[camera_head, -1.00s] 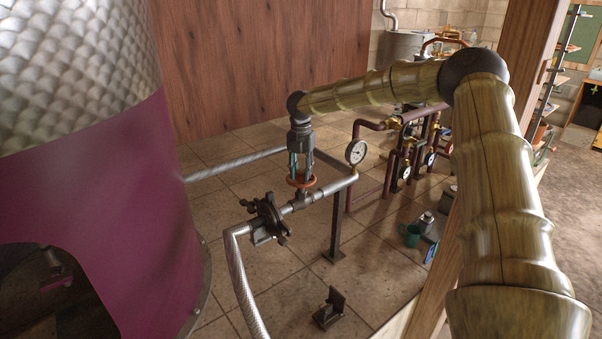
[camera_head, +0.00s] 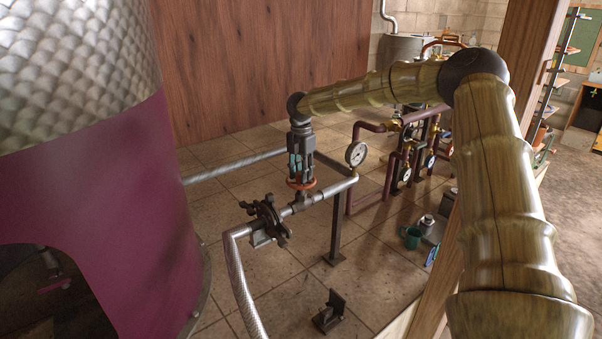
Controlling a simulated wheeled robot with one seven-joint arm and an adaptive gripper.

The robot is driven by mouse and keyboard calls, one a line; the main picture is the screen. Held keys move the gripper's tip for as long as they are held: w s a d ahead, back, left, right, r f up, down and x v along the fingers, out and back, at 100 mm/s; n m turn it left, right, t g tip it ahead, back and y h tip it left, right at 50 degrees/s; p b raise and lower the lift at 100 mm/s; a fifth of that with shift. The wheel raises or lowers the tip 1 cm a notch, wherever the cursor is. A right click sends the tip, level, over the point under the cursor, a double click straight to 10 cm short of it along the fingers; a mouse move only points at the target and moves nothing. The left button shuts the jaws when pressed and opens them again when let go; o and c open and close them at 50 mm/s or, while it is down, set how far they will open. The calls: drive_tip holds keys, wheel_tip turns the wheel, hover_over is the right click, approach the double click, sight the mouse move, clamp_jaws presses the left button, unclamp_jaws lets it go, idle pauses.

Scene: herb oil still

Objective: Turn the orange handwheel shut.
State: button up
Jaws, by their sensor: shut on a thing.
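The orange handwheel (camera_head: 301,185) lies flat on top of a valve on the grey pipe (camera_head: 325,190), in the middle of the view. My gripper (camera_head: 301,178) points straight down at it from above, its fingers shut on the handwheel. The fingers and the wrist hide part of the wheel's far side and its hub.
A black clamp fitting (camera_head: 268,222) sits on the pipe just left of the valve, and a round gauge (camera_head: 356,154) stands to the right. A large purple and metal vessel (camera_head: 110,200) fills the left. A green mug (camera_head: 411,237) stands on the tiled floor.

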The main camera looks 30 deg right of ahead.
drive_tip(key=o, duration=1)
wheel_tip(320, 180, up, 12)
drive_tip(key=shift+f, duration=0.1)
